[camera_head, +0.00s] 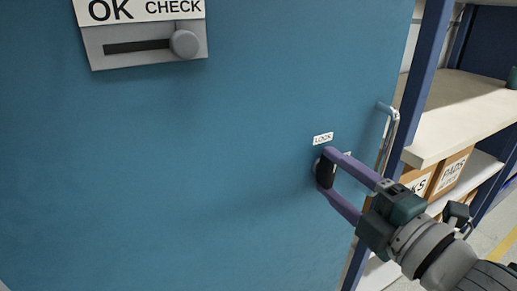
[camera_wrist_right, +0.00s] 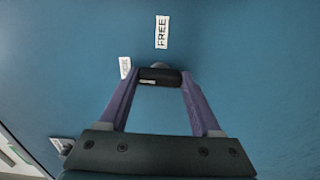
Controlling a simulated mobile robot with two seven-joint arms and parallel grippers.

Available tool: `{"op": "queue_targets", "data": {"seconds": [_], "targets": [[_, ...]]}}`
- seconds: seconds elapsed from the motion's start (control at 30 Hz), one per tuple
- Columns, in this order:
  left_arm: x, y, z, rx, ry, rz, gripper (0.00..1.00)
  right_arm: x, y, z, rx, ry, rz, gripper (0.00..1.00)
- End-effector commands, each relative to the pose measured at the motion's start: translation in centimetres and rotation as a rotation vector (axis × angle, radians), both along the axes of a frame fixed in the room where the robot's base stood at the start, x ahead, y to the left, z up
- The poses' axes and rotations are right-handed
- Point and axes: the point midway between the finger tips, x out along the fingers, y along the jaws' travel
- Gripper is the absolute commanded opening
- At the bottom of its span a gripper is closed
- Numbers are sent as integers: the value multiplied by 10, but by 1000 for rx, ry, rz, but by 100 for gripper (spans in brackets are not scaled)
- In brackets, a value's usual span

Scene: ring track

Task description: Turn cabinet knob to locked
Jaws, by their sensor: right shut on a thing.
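The blue cabinet door (camera_head: 210,170) fills most of the head view. The black knob (camera_head: 323,173) sits on it at the right, just below a white LOCK label (camera_head: 323,138). My right gripper (camera_head: 326,172) has its purple fingers shut on the knob. In the right wrist view the black knob (camera_wrist_right: 160,77) lies between the two fingertips, with a light mark on its face. A FREE label (camera_wrist_right: 162,32) shows above it, and a smaller label (camera_wrist_right: 125,68) is to its left. My left gripper is not in view.
A metal handle (camera_head: 388,135) stands on the door's right edge, close to my right gripper. A slider panel marked OK and CHECK (camera_head: 142,45) is at the upper left. Shelves (camera_head: 455,110) with cardboard boxes (camera_head: 452,172) stand at the right.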

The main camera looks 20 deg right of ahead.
Motion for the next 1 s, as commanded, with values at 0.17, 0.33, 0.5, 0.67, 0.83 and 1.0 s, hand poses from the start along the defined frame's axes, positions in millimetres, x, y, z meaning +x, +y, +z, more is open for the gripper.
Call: {"op": "queue_targets", "data": {"seconds": [0.17, 0.33, 0.5, 0.67, 0.83, 1.0], "targets": [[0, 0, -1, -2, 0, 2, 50, 0, 0, 0, -47, -3, 0, 9], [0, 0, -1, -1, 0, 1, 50, 0, 0, 0, -64, -4, 0, 9], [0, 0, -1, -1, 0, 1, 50, 0, 0, 0, -67, -4, 0, 9], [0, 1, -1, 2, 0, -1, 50, 0, 0, 0, -68, -4, 0, 9], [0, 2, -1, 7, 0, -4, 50, 0, 0, 0, -67, -4, 0, 81], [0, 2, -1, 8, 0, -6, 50, 0, 0, 0, -65, -5, 0, 95]]}}
